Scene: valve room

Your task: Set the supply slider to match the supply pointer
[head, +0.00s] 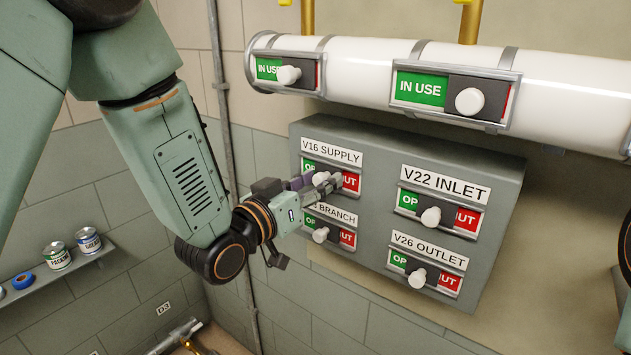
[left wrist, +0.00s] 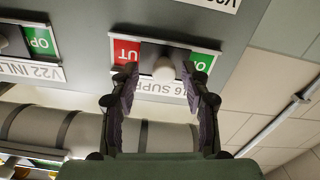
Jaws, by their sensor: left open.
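The V16 SUPPLY slider (head: 351,182) is at the top left of the grey panel, with a white knob between its green and red fields. My left gripper (head: 325,182) is at this slider and partly covers it. In the left wrist view, upside down, the knob (left wrist: 163,69) sits near the middle of the slot, with parts of both fields showing. My left gripper's fingers (left wrist: 159,78) are open, one on each side of the knob. Whether either finger touches it I cannot tell. No supply pointer can be made out. My right gripper is not in view.
The grey panel (head: 380,155) also bears the V22 INLET slider (head: 439,211), V26 OUTLET slider (head: 426,272) and a partly hidden BRANCH slider (head: 330,225). A white pipe (head: 365,75) with two IN USE sliders runs above. A shelf (head: 60,278) with cans is at left.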

